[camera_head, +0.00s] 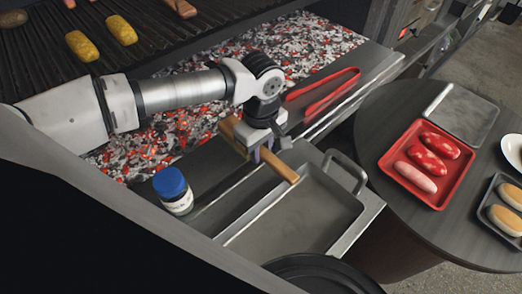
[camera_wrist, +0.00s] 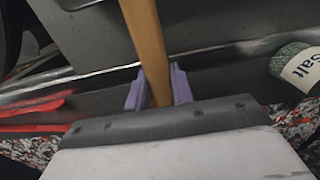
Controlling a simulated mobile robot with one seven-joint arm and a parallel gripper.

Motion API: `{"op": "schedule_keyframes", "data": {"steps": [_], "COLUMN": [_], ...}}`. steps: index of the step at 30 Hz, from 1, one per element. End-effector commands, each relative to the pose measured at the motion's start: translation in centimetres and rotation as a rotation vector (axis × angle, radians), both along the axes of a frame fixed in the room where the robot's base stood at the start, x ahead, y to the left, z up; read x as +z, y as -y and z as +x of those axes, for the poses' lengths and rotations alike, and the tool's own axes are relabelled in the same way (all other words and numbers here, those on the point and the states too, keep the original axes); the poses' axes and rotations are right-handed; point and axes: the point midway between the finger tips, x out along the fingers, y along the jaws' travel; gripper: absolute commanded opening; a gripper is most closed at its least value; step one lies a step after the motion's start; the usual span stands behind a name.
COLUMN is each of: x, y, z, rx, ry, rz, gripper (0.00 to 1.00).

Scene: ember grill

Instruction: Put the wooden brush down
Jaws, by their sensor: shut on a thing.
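The wooden brush (camera_head: 284,170) is held at its handle by my gripper (camera_head: 260,154), over the near edge of the grill. Its thick end (camera_head: 230,133) is toward the coals and the thin end points over the metal pan (camera_head: 338,228). In the wrist view the wooden handle (camera_wrist: 146,40) runs up between the purple fingertips (camera_wrist: 156,88) of my gripper, which are closed on it. I cannot tell whether the brush touches the pan's rim.
A salt jar (camera_head: 177,200) with a blue lid stands left of the pan; it also shows in the wrist view (camera_wrist: 303,69). Red tongs (camera_head: 334,101) lie right of my gripper. Glowing coals (camera_head: 300,50) lie behind. A red tray (camera_head: 455,189) of sausages sits on the round table.

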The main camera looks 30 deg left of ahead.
Motion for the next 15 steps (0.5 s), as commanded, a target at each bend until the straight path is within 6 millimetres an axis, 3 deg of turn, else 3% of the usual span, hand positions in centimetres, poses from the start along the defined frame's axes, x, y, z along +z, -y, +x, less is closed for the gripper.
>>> {"op": "schedule_keyframes", "data": {"steps": [15], "x": [-0.9], "y": [0.0], "z": [0.0], "rx": [0.000], "ry": [0.000], "rz": [0.001], "gripper": [0.00]}}
